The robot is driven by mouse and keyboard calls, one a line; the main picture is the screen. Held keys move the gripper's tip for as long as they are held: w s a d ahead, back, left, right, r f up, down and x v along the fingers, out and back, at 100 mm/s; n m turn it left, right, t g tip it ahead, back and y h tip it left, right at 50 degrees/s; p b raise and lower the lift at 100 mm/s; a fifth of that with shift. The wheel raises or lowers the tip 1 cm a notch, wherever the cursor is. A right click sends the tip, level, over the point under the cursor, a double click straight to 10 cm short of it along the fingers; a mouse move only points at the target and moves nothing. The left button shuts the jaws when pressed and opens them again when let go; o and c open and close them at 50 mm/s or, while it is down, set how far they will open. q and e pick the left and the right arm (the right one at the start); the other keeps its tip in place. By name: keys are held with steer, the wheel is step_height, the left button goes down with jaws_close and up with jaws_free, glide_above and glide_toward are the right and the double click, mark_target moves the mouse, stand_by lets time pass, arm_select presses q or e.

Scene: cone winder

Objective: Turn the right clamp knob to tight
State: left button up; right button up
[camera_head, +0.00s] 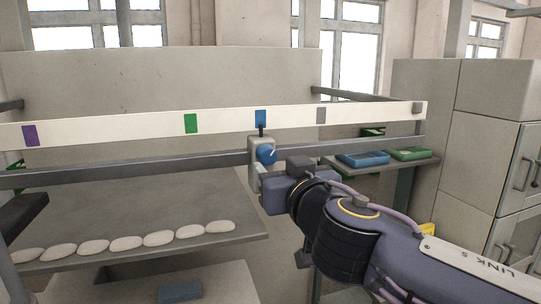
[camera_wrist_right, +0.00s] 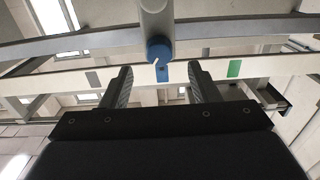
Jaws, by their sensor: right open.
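The clamp (camera_head: 259,160) is a grey block on the dark rail, with its black pointer at the blue mark (camera_head: 260,117) of the white strip. My right gripper (camera_wrist_right: 160,76) is open and empty, apart from the knob. In the head view my right gripper (camera_head: 268,182) is just below the knob, its fingers hardly visible. My left gripper is not in view.
The white strip (camera_head: 100,131) also bears purple, green and grey marks. Several pale oval pieces (camera_head: 126,243) lie in a row on the grey shelf below. Blue (camera_head: 362,160) and green (camera_head: 412,154) trays stand on a side shelf at right, before grey cabinets (camera_head: 490,150).

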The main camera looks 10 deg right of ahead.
mark_target(270, 159)
steer(key=w+p, duration=0.1)
steer(key=w, duration=0.2)
steer(key=w+a, duration=0.1)
steer(key=w, duration=0.2)
steer(key=shift+w+a+p, duration=0.1)
steer(key=shift+w+p, duration=0.05)
steer(key=shift+p, duration=0.2)
steer(key=shift+c, duration=0.2)
steer(key=c, duration=0.9)
steer(key=shift+f, duration=0.1)
